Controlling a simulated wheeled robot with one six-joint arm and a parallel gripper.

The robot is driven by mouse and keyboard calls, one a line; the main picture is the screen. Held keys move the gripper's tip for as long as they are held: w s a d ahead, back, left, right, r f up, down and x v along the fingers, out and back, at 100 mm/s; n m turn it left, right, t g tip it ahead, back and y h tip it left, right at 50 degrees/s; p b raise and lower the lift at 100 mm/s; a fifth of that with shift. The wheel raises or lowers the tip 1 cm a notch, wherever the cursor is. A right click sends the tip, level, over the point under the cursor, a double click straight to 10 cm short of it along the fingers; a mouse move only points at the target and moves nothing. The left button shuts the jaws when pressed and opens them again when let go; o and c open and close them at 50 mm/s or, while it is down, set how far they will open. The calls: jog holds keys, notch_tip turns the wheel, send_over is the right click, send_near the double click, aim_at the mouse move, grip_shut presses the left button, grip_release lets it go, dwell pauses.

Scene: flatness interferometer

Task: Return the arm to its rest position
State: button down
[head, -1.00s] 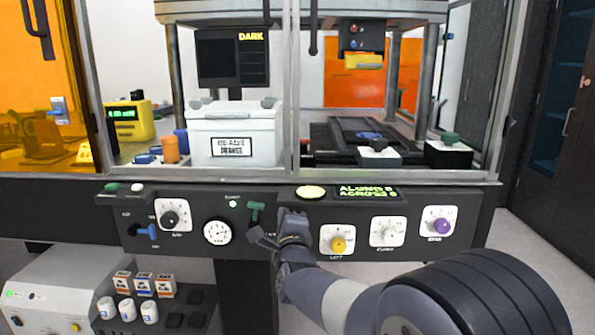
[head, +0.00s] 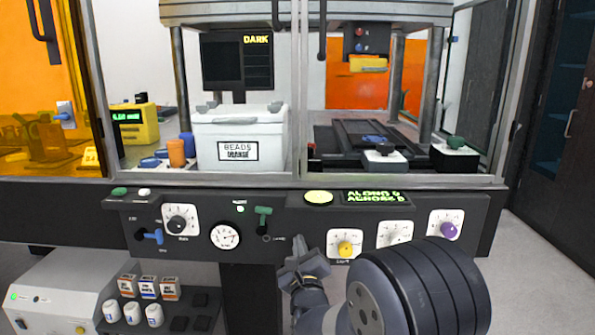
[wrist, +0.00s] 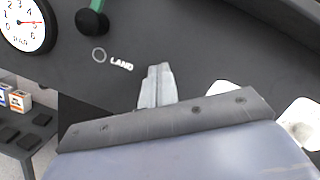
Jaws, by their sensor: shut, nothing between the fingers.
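My gripper (head: 296,253) is in front of the black control panel (head: 300,210), below the green lever (head: 263,212) and left of the yellow knob (head: 345,248). Its fingers are shut with nothing between them; in the wrist view the closed fingertips (wrist: 157,75) point at the bare panel and look apart from it. The green lever also shows at the top of the wrist view (wrist: 92,20), above the word "LAND". My dark arm links fill the lower right of the head view.
The glass enclosure above the panel holds a white box (head: 240,137) and a dark stage. Left of my gripper are a dial gauge (head: 225,235), a black knob (head: 179,219) and a blue lever (head: 152,237). A shelf with small jars (head: 133,312) sits lower left. Floor is open at right.

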jog(key=v, duration=1)
jog(key=shift+f, duration=0.1)
